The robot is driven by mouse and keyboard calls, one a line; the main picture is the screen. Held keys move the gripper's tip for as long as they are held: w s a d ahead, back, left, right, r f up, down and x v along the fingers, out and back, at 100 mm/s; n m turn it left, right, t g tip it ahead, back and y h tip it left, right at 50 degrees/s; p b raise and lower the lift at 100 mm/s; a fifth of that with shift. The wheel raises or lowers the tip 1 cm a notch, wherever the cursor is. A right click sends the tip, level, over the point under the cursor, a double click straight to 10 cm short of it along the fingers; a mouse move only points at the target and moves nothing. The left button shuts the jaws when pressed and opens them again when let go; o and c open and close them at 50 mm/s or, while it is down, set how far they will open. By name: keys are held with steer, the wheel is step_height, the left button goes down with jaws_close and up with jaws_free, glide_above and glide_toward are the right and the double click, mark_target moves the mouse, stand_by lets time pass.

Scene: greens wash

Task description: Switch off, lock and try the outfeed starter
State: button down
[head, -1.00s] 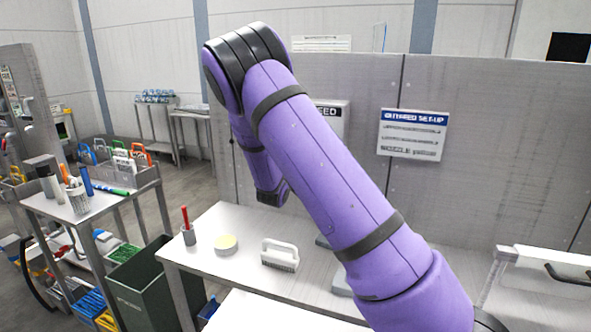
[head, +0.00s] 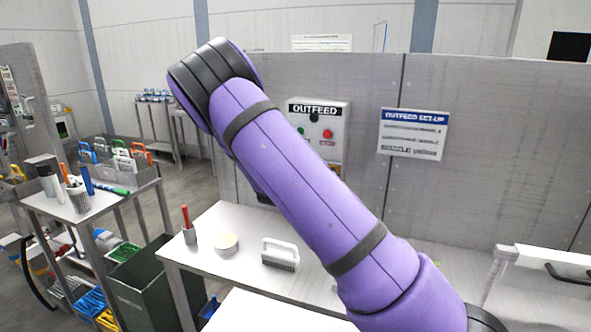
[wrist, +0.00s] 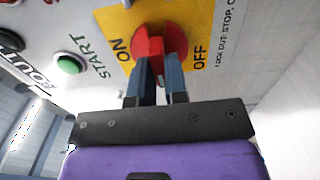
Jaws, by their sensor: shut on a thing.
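The outfeed starter (head: 338,112) is a pale box on the grey wall panel, partly behind my arm in the head view. Its black, green and red buttons show there. In the wrist view, a red rotary handle (wrist: 176,36) sits on a yellow plate (wrist: 110,22), with ON to its left and OFF to its right. My gripper (wrist: 159,72) is shut on the red handle, one finger on each side. Its exact switch setting is hard to tell. The green START button (wrist: 69,63) is at the left. My gripper is hidden behind my arm in the head view.
An outfeed set-up sign (head: 412,133) hangs right of the starter. A side trolley (head: 95,205) stands left.

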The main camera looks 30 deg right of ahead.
steer(key=c, duration=1.1)
jaws_free()
steer(key=shift+c, duration=0.2)
steer(key=v, duration=1.1)
